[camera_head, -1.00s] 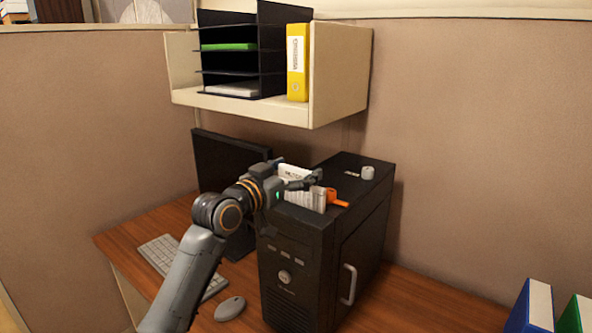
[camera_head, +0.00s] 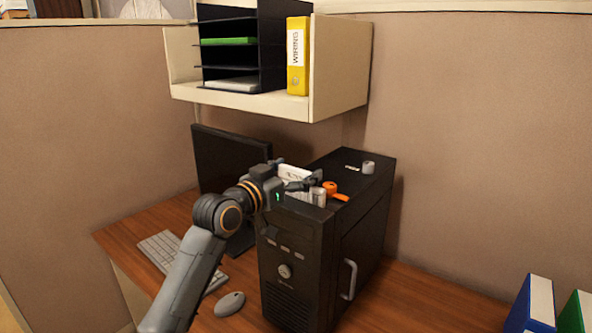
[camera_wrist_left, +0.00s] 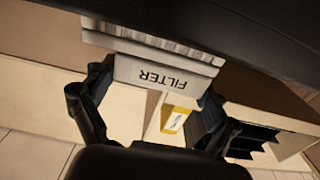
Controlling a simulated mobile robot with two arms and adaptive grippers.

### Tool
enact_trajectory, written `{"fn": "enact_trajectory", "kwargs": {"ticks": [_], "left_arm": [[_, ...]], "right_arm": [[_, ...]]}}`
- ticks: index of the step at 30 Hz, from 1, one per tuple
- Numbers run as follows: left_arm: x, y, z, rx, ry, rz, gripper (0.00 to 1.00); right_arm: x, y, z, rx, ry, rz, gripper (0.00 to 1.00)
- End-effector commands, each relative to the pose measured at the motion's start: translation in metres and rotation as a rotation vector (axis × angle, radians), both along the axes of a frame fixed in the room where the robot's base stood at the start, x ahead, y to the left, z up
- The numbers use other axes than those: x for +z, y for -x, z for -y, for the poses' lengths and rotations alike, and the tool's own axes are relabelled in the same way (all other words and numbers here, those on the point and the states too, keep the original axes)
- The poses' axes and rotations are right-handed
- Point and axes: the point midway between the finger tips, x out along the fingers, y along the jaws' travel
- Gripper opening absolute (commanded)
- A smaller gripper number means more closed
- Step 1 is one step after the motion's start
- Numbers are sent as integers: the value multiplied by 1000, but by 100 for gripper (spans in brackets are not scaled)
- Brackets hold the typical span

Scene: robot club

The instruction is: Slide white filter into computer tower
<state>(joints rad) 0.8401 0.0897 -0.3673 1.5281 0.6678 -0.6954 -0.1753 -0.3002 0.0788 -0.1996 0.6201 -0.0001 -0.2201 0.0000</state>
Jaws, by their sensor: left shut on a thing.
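The white filter (camera_head: 293,172) is partly sunk into the top of the black computer tower (camera_head: 345,215). Its upper part and a bit of its ribbed side show above the case; the rest is hidden inside. My left gripper (camera_head: 302,184) is shut on the filter from above the tower's front top. In the left wrist view, the filter (camera_wrist_left: 165,74) reads "FILTER" and sits between the two fingers, its ribbed part meeting the dark tower (camera_wrist_left: 255,45). My right gripper is not in view.
An orange object (camera_head: 334,190) and a small grey roll (camera_head: 368,167) rest on the tower top. A monitor (camera_head: 222,165), keyboard (camera_head: 168,255) and mouse (camera_head: 230,304) are left of the tower. A shelf (camera_head: 340,75) hangs behind. Binders (camera_head: 535,305) stand at lower right.

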Motion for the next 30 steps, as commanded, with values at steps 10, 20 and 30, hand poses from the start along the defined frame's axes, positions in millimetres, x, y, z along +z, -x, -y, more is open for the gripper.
{"fn": "enact_trajectory", "kwargs": {"ticks": [10, 20, 30], "left_arm": [[-8, 0, 0, 0, 1, 1, 46], [-13, 0, 0, 0, 1, 1, 46], [-13, 0, 0, 0, 1, 1, 46]], "right_arm": [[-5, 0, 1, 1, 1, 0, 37], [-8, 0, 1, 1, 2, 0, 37], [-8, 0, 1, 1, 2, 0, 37]]}}
